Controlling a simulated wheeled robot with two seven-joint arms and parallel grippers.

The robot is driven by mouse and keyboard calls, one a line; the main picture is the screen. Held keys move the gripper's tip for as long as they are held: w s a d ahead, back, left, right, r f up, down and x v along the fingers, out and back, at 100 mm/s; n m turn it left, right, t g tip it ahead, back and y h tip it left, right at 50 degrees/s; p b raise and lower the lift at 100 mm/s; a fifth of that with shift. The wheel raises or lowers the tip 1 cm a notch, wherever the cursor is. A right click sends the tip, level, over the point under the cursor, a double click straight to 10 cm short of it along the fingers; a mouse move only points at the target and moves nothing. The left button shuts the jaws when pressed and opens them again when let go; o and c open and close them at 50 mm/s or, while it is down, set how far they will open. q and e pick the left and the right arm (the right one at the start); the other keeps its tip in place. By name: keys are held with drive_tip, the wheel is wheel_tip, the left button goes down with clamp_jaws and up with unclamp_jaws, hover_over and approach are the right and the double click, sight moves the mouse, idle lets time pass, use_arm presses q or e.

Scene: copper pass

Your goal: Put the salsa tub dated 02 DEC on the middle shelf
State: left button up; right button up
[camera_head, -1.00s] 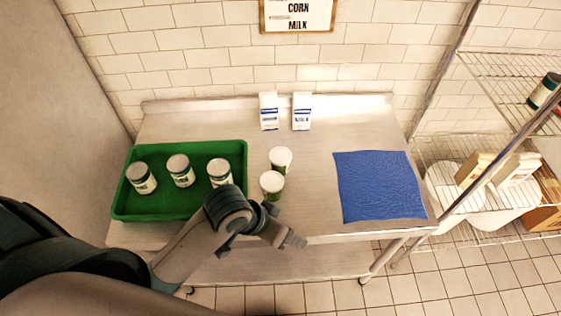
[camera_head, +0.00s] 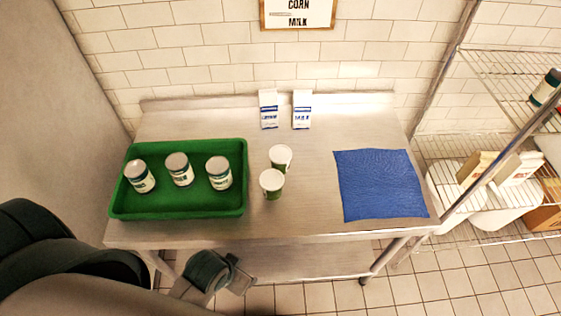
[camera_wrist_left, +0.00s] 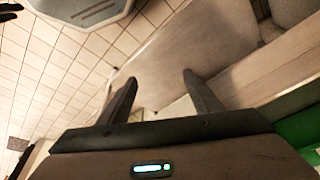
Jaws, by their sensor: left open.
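Three jars with grey lids and white-and-teal labels stand in the green tray (camera_head: 177,210): a left jar (camera_head: 140,176), a middle jar (camera_head: 180,169) and a right jar (camera_head: 219,173). Two white-lidded green tubs stand right of the tray, a rear tub (camera_head: 280,158) and a front tub (camera_head: 272,184). No date is readable, so I cannot tell which is the salsa tub dated 02 DEC. My left gripper (camera_head: 240,276) is in front of the table's front edge, apart from all containers. It is open and empty in the left wrist view (camera_wrist_left: 158,88).
The steel table (camera_head: 320,215) also bears two milk cartons (camera_head: 285,111) at the back and a blue cloth (camera_head: 379,184) on the right. A wire shelf rack (camera_head: 500,75) stands at the right, with a jar (camera_head: 546,88) on an upper shelf and boxes below.

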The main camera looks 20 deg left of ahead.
use_arm(q)
wheel_tip(320, 180, down, 26)
drive_tip(key=s+d+b, duration=0.1)
drive_tip(key=b, duration=0.3)
drive_tip(key=s+f+b, duration=0.2)
drive_tip(key=s+f, duration=0.3)
drive_tip(key=f, duration=0.4)
drive_tip(key=s+a+f+b, duration=0.1)
drive_tip(key=s+f+b, duration=0.1)
drive_tip(key=s+f, duration=0.4)
wheel_tip(320, 180, down, 4)
drive_tip(key=shift+s+r+m+h, duration=0.15)
drive_tip(key=shift+s+m+h, duration=0.15)
use_arm(e)
drive_tip(key=w+a+f+t, duration=0.2)
drive_tip(key=w+a+f, duration=0.1)
drive_tip(key=w+f, duration=0.3)
drive_tip(key=shift+w+y, duration=0.3)
drive_tip(key=shift+w, duration=0.5)
drive_tip(key=shift+f, duration=0.1)
